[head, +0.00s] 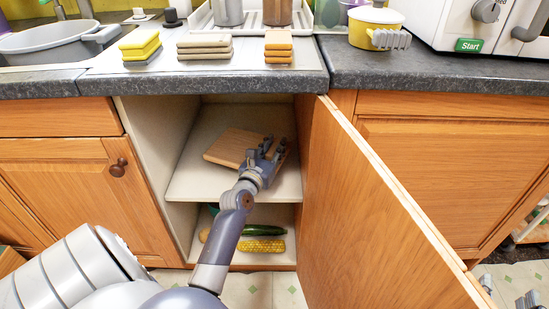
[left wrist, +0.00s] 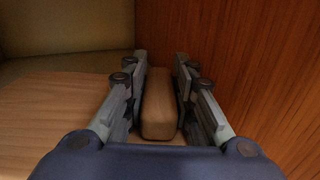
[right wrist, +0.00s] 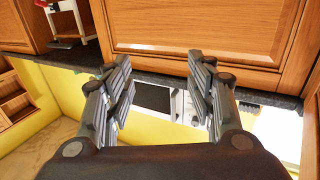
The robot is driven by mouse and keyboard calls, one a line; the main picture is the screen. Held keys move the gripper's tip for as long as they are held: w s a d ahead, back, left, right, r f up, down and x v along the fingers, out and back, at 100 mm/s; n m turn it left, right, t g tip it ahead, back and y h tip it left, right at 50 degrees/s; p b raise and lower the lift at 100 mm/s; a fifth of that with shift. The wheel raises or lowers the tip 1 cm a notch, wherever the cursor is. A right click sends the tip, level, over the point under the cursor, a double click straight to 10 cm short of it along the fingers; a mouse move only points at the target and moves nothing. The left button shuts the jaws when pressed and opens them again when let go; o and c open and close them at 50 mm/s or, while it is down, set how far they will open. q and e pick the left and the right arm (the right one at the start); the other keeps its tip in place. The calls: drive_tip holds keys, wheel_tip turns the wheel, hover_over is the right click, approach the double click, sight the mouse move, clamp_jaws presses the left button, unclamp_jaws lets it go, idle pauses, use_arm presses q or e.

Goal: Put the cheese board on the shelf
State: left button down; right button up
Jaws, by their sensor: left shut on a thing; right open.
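The cheese board (head: 232,147) is a light wooden board inside the open cabinet, over the upper shelf (head: 190,188). It looks flat, at or just above the shelf surface; I cannot tell whether its whole underside touches. My left gripper (head: 267,150) reaches in and is shut on the board's narrow handle. In the left wrist view, the handle (left wrist: 158,105) sits between the fingers (left wrist: 157,100), with the wide board at the left. My right gripper (right wrist: 160,88) is open and empty; its fingertips (head: 507,292) show at the lower right of the head view.
The open cabinet door (head: 370,210) stands close to the right of my left arm. The lower shelf holds a cucumber (head: 263,230) and a corn cob (head: 262,246).

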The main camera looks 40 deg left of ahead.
use_arm(q)
drive_tip(key=shift+f, duration=0.1)
wheel_tip(320, 180, down, 3)
drive_tip(key=shift+r+b, duration=0.2)
drive_tip(key=shift+b, duration=0.65)
drive_tip(key=shift+f, duration=0.15)
drive_tip(key=c, duration=1.3)
unclamp_jaws()
drive_tip(key=shift+f, duration=0.15)
drive_tip(key=shift+c, duration=0.2)
use_arm(e)
wheel_tip(320, 180, up, 9)
drive_tip(key=s+t+y, duration=0.2)
drive_tip(key=t, duration=0.2)
drive_tip(key=shift+a+f+t, duration=0.2)
drive_tip(key=shift+a+t, duration=0.15)
drive_tip(key=shift+t, duration=0.05)
drive_tip(key=shift+w, duration=0.1)
